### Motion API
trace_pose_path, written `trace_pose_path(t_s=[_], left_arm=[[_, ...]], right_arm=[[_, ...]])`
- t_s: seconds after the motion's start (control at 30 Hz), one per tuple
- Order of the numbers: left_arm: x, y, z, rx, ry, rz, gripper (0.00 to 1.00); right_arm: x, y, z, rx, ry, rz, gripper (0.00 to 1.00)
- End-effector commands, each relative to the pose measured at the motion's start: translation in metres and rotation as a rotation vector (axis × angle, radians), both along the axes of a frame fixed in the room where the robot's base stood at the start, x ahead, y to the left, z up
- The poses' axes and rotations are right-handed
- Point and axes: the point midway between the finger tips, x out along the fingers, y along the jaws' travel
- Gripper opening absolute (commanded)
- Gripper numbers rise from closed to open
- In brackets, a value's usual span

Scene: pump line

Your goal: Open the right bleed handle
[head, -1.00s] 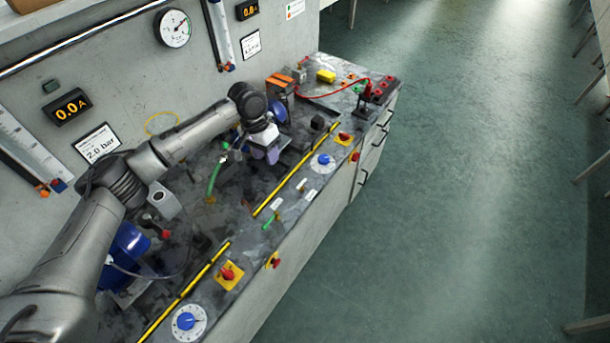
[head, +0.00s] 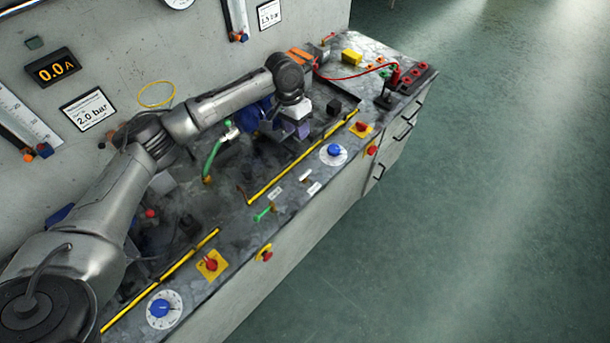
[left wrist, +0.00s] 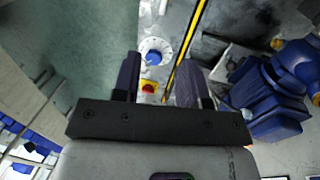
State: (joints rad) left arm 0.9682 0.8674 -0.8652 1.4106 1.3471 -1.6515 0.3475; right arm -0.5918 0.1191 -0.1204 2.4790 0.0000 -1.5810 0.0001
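My left gripper (head: 295,130) hangs over the back right part of the bench, fingers down. In the left wrist view its two dark fingers (left wrist: 158,82) stand apart with nothing between them but a far view of the bench. On the bench front strip is a small green handle (head: 264,213). A small pale piece (head: 305,177) lies farther right along the strip, among white labels; it is too small to tell whether it is a handle. I cannot tell for sure which part is the right bleed handle. My right gripper is not in view.
A blue dial (head: 334,152) and a red switch on a yellow plate (head: 361,127) sit right along the strip. A blue pump (left wrist: 275,110) shows in the left wrist view. A green hose (head: 214,158) rises mid-bench. A red cable (head: 350,76) crosses the far end. The floor at right is clear.

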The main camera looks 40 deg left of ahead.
Motion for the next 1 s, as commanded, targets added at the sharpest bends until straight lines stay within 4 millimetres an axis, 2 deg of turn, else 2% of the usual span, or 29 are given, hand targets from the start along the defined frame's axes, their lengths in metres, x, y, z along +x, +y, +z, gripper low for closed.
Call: trace_pose_path(t_s=[0.03, 0.2, 0.47, 0.57, 1.0], left_arm=[[0.000, 0.000, -0.014, 0.000, -0.001, 0.000, 0.39], [0.000, 0.000, -0.039, 0.000, -0.001, 0.000, 0.39], [0.000, -0.002, -0.054, 0.000, 0.000, 0.000, 0.39], [0.000, -0.004, -0.065, -0.001, 0.001, 0.000, 0.39], [-0.001, -0.019, -0.144, 0.000, 0.001, 0.000, 0.39]], right_arm=[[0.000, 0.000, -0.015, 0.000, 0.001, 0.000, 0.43], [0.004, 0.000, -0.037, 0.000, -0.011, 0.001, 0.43], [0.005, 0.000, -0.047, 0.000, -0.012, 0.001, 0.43], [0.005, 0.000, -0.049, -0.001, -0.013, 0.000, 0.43], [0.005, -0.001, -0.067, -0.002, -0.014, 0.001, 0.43]])
